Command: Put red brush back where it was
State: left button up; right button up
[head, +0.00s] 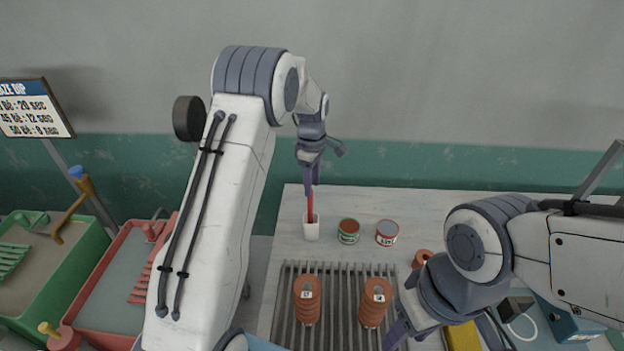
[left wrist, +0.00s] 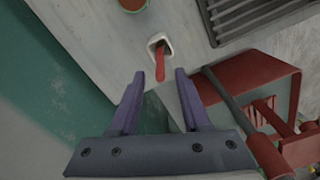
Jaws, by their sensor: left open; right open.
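The red brush (head: 309,208) stands upright in a small white holder (head: 311,229) at the back left of the table. In the left wrist view the red brush (left wrist: 160,65) comes out of the white holder (left wrist: 153,43). My left gripper (head: 312,185) is directly above the brush. In the left wrist view my left gripper (left wrist: 160,82) is open, its two purple fingers on either side of the brush handle with gaps. My right gripper (head: 398,335) is at the lower right of the head view, partly cut off, away from the brush.
A green-labelled can (head: 348,231) and a red-labelled can (head: 387,233) stand right of the holder. Red (head: 112,285) and green (head: 42,270) basins are at left. A yellow block (head: 462,337) is near my right arm.

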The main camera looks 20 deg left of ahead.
pick_arm(q)
notch_tip(320, 180, up, 4)
jog(key=shift+r+b, duration=0.1)
jog(key=shift+b, duration=0.35)
jog(key=s+d+r+m, duration=0.3)
jog(key=s+d+m, duration=0.2)
jog(key=s+d, duration=0.2)
jog(key=s+d+r+m, duration=0.3)
jog(key=s+d+m, duration=0.25)
jog(key=d, duration=0.25)
jog(key=s+d+f+m+h, duration=0.1)
jog(key=s+d+m, duration=0.1)
jog(key=s+m, duration=1.1)
jog(key=s, duration=1.1)
jog(key=shift+d+m, duration=0.2)
jog(key=shift+m, duration=0.15)
